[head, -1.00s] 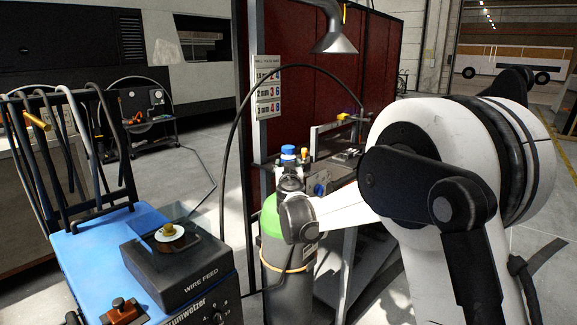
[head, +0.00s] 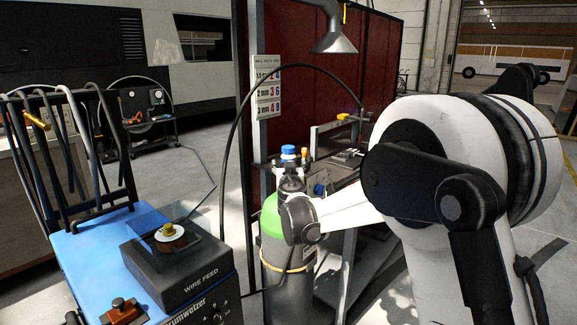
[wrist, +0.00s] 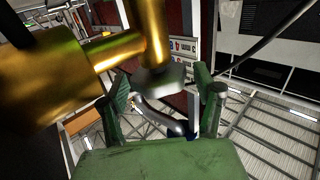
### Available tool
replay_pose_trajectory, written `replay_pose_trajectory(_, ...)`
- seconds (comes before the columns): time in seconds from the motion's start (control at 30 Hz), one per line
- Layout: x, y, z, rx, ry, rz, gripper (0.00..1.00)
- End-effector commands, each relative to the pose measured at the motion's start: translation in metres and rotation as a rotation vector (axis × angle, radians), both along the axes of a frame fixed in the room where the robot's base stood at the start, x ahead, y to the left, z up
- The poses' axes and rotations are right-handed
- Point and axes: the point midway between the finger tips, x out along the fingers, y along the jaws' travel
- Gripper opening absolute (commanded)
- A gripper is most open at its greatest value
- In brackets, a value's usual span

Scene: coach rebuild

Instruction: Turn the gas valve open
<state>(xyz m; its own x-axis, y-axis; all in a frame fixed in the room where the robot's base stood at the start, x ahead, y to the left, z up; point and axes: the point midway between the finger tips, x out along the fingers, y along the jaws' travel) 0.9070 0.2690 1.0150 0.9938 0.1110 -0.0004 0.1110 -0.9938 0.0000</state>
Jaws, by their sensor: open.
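The gas cylinder (head: 272,255) stands upright in the head view, dark with a green shoulder. A blue knob (head: 288,150), apparently the gas valve's handwheel, sits on its top. Beside the knob is a small brass fitting (head: 306,155). My arm's dark wrist joint covers part of the cylinder's shoulder, and my fingers cannot be made out there. In the wrist view my gripper (wrist: 163,98) is open, its green fingers apart. Large, blurred brass pipework (wrist: 110,50) fills the upper left, very near the camera. I cannot tell whether a finger touches anything.
The blue welding cart (head: 95,255) with its wire feed box (head: 180,255) stands left of the cylinder. A black hose (head: 240,110) arches over between them. A workbench (head: 345,165) and red screen (head: 385,70) stand behind. Open floor lies further left.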

Motion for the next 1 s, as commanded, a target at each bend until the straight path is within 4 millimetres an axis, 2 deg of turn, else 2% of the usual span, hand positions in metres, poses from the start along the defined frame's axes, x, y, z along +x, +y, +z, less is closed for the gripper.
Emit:
replay_pose_trajectory(0.17, -0.027, -0.003, 0.000, 0.000, 0.000, 0.000, 0.65)
replay_pose_trajectory(0.4, -0.075, -0.008, 0.000, 0.000, 0.000, 0.002, 0.65)
replay_pose_trajectory(0.6, -0.103, -0.012, 0.000, 0.000, 0.000, 0.000, 0.65)
replay_pose_trajectory(0.8, -0.114, -0.012, 0.000, 0.000, 0.000, 0.001, 0.65)
replay_pose_trajectory(1.0, -0.115, -0.013, 0.000, 0.000, 0.000, 0.001, 0.65)
